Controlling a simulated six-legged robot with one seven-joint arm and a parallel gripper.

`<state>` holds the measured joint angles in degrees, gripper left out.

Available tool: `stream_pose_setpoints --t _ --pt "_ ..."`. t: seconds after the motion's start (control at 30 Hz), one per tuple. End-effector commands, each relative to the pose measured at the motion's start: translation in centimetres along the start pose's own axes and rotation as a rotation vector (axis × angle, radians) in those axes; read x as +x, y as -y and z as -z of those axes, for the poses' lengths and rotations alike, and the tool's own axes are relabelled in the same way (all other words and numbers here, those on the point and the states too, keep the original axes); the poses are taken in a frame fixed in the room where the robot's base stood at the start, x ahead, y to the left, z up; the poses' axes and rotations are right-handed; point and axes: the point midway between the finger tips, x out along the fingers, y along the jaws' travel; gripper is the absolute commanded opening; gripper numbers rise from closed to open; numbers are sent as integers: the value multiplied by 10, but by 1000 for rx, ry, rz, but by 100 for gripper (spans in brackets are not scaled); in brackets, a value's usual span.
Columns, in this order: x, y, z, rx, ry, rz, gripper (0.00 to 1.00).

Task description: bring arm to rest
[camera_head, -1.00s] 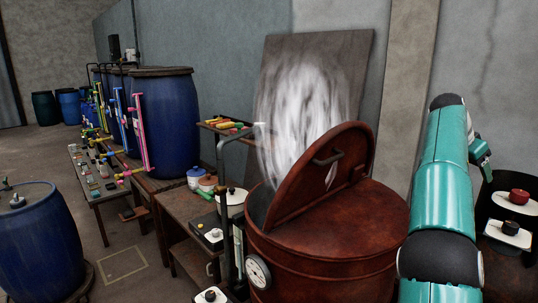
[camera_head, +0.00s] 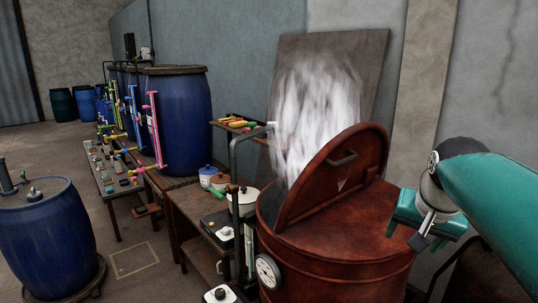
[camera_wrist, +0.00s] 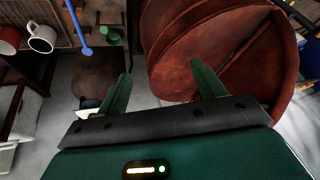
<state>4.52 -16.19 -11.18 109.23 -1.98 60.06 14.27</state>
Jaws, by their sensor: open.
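My gripper (camera_wrist: 160,82) is open, with two dark green fingers spread and nothing between them in the wrist view. In that view the fingers point toward the rust-red vat (camera_wrist: 268,75), which fills the upper right. In the head view my teal arm comes in from the right edge, bent, with its end beside the right side of the vat (camera_head: 330,262). The fingers are hard to make out there. The vat's half lid (camera_head: 335,175) is tilted up, and pale vapour (camera_head: 318,105) rises behind it.
A blue barrel (camera_head: 45,235) stands at the left front. A long table (camera_head: 105,175) with small parts and a wooden bench (camera_head: 195,205) stand left of the vat. A pipe stand (camera_head: 235,165) is close to the vat. Floor (camera_head: 130,260) is open between barrel and bench.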

Motion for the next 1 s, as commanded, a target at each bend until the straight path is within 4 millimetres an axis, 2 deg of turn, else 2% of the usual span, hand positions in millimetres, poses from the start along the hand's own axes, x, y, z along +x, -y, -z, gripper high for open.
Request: stream_pose_setpoints --t 0.03,0.2,0.3,0.43,0.57,0.77,0.93,1.0 --pt "-2 8 -26 -53 1 23 69" --pt "4 29 -111 -245 1 78 69" --pt "12 34 -158 -352 -4 96 69" --pt "24 34 -201 -449 -10 106 69" --pt "29 33 -218 -491 -13 108 69" --pt "30 33 -220 -495 -12 107 69" --pt "30 33 -220 -494 -12 107 37" --pt "30 33 -220 -493 -11 107 36"
